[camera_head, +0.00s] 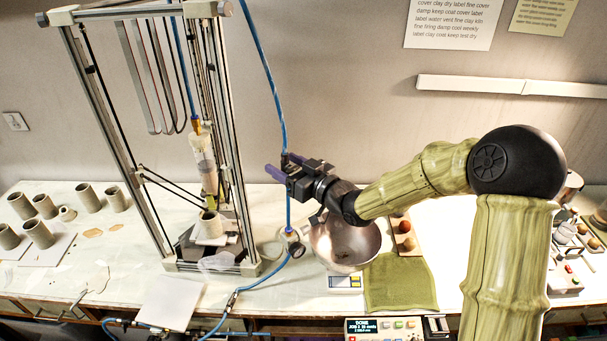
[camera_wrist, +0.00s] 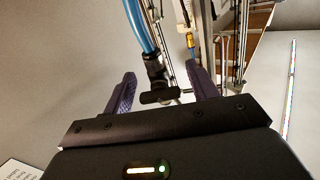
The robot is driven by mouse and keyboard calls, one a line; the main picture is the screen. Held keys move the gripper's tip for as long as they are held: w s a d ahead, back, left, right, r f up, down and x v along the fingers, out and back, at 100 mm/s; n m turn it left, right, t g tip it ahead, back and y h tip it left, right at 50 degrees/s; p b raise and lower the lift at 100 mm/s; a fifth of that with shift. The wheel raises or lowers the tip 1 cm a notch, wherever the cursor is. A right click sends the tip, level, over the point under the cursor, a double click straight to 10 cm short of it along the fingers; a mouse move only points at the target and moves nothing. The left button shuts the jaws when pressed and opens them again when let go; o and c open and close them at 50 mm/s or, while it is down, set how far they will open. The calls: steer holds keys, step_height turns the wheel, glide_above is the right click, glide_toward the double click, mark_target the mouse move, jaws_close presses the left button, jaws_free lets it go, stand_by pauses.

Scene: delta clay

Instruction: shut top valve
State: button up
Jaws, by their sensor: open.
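The top valve (camera_wrist: 157,84) is a small black fitting on a blue air hose, with a short black crosswise handle (camera_wrist: 160,97). In the wrist view it appears between the two purple fingers of my gripper (camera_wrist: 161,80). The fingers are apart and nothing is visibly gripped. I cannot tell whether a finger touches the handle. In the head view my gripper (camera_head: 278,165) is at the hose, right of the clay printer's frame, and the valve is mostly hidden by it.
The tall printer frame (camera_head: 232,120) stands just left of my gripper. The blue hose (camera_head: 264,60) hangs from its top down to a regulator (camera_head: 292,243) on the table. A metal bowl (camera_head: 345,245) sits below my wrist. Several clay cups (camera_head: 88,198) stand at far left.

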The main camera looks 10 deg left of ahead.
steer(key=b+v, duration=0.5)
steer(key=v, duration=1.2)
steer(key=shift+d+f, duration=0.1)
steer(key=w+d+f+m+t+h, duration=0.1)
steer(key=d+f+m+h, duration=0.6)
steer(key=d+f+h, duration=0.55)
steer(key=s+d+f+m+g+h, duration=0.1)
steer(key=s+d+f+m+g, duration=0.1)
steer(key=s, duration=0.5)
steer(key=s+d+f+m+g+h, duration=0.2)
steer(key=s+d+g, duration=0.2)
steer(key=s+d, duration=0.1)
steer(key=shift+s+g+b, duration=0.3)
steer(key=shift+s+g, duration=0.1)
steer(key=shift+s, duration=0.45)
steer(key=shift+d+f, duration=0.1)
